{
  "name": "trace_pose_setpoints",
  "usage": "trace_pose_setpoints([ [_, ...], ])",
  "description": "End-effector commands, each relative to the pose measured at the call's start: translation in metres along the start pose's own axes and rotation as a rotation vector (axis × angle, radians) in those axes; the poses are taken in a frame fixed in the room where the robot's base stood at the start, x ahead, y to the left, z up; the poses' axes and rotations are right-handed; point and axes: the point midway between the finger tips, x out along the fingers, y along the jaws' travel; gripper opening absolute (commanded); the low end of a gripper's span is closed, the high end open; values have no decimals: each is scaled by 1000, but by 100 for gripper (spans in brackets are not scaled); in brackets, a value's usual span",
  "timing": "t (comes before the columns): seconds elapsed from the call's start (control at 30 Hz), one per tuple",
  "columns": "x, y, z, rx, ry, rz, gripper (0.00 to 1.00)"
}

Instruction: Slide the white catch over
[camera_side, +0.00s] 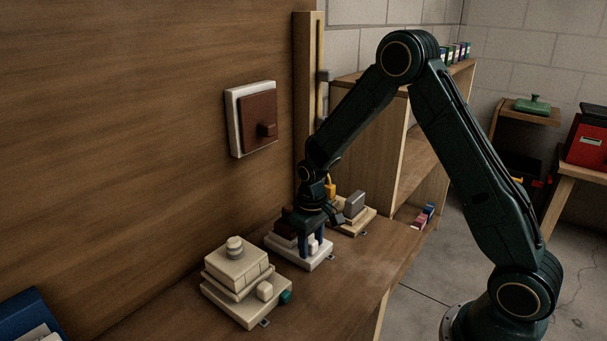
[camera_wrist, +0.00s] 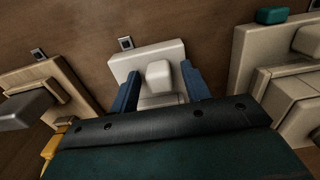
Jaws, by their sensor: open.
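The white catch (camera_wrist: 159,74) is a small rounded block on a white base plate (camera_wrist: 124,66) in the wrist view. In the side view the catch (camera_side: 313,243) shows on the front part of the white base (camera_side: 290,258), with a dark brown part behind it. My gripper (camera_wrist: 158,88) is open. Its two blue fingers stand on either side of the catch, with a visible gap to the catch on each side in the wrist view. In the side view my gripper (camera_side: 312,246) points down over the white base. Whether the fingertips touch the base is unclear.
A wooden-based unit with a grey block (camera_side: 355,204) stands behind on the right. A brown panel (camera_side: 258,124) is on the wall. The bench front (camera_side: 345,290) is clear.

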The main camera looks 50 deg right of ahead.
Motion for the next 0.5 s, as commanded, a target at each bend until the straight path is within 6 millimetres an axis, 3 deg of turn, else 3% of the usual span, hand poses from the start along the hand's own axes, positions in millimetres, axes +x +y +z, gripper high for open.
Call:
trace_pose_setpoints([
  [0.1,0,0,0,0,0,0,43],
  [0.33,0,0,0,0,0,0,0],
  [0.5,0,1,0,0,0,0,0],
])
